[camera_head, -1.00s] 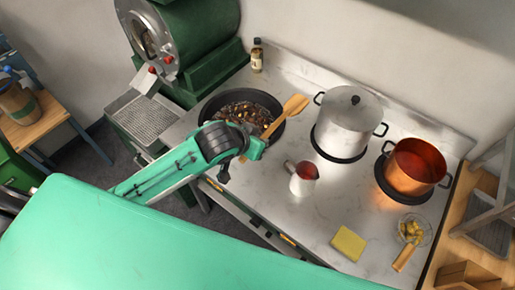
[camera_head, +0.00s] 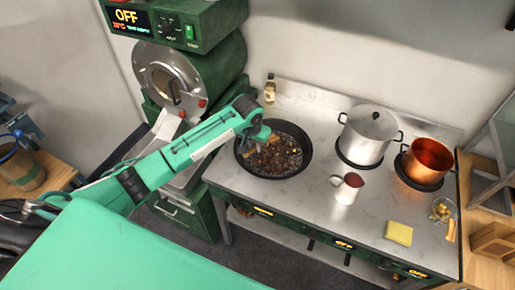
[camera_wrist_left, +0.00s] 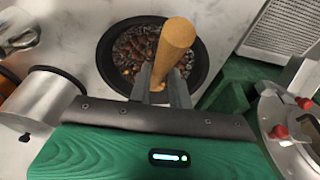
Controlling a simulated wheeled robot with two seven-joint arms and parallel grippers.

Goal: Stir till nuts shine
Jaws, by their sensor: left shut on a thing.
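A black pan (camera_head: 306,155) sits at the left end of the steel stove top with dark, glossy chestnuts (camera_head: 281,156) in it. My left gripper (camera_head: 262,135) is over the pan's left rim. In the left wrist view my left gripper (camera_wrist_left: 163,88) is shut on a wooden spatula (camera_wrist_left: 175,42), which reaches over the pan (camera_wrist_left: 104,52) and the chestnuts (camera_wrist_left: 130,47). The spatula's lower end is mostly hidden by my arm in the head view. My right gripper is not in view.
A lidded steel pot (camera_head: 366,137), a copper pot (camera_head: 428,160), a small jug (camera_head: 347,188) and a yellow sponge (camera_head: 399,233) stand right of the pan. A small bottle (camera_head: 270,88) is behind it. A green roaster (camera_head: 190,75) stands to the left.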

